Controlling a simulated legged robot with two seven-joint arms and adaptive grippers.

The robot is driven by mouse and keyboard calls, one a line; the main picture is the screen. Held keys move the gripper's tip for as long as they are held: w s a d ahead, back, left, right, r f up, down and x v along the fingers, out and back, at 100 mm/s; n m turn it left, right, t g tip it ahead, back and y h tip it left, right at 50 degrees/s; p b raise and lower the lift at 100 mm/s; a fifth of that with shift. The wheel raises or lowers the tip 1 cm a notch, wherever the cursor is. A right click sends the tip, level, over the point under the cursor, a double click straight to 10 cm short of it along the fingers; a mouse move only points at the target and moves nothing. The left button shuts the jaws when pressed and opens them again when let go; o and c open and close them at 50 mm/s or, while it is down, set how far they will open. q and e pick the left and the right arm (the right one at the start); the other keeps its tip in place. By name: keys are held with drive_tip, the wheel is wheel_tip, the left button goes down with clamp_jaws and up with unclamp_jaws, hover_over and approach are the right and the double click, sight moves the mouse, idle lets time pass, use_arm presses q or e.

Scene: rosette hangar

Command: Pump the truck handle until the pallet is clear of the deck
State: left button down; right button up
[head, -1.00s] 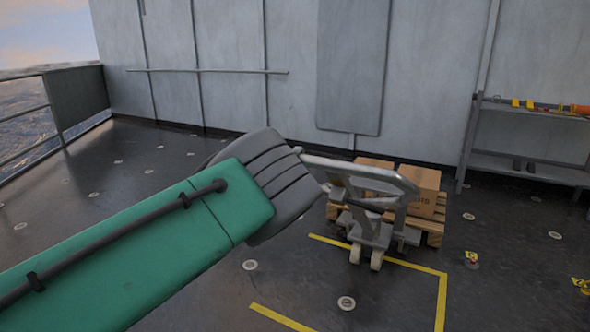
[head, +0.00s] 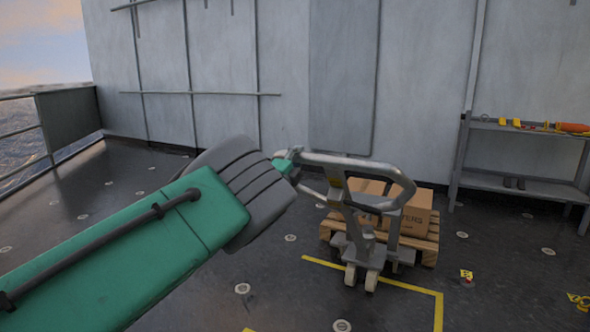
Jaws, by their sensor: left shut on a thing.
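The grey pallet truck stands on the dark deck, its wheels (head: 361,277) toward me. Its looped handle (head: 380,168) is raised, with the left end of the loop at my left gripper (head: 287,163). My left gripper is shut on the handle; the green and grey arm hides most of the grip. The wooden pallet (head: 428,246) sits behind the truck with cardboard boxes (head: 417,213) on it. I cannot tell whether there is a gap between the pallet and the deck. My right gripper is not in view.
Yellow lines (head: 437,310) mark the deck in front of the truck. A grey metal rack (head: 520,183) with tools stands at the right by the wall. A railing (head: 20,130) runs along the left edge. Small yellow tagged fittings (head: 467,275) are on the deck at right.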

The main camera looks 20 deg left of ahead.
use_arm(q)
drive_tip(key=shift+w+r, duration=0.55)
drive_tip(key=shift+r, duration=0.05)
drive_tip(key=w+r, duration=0.5)
drive_tip(key=w, duration=0.1)
drive_tip(key=shift+w+d+g+b, duration=0.25)
drive_tip(key=shift+g+b, duration=0.15)
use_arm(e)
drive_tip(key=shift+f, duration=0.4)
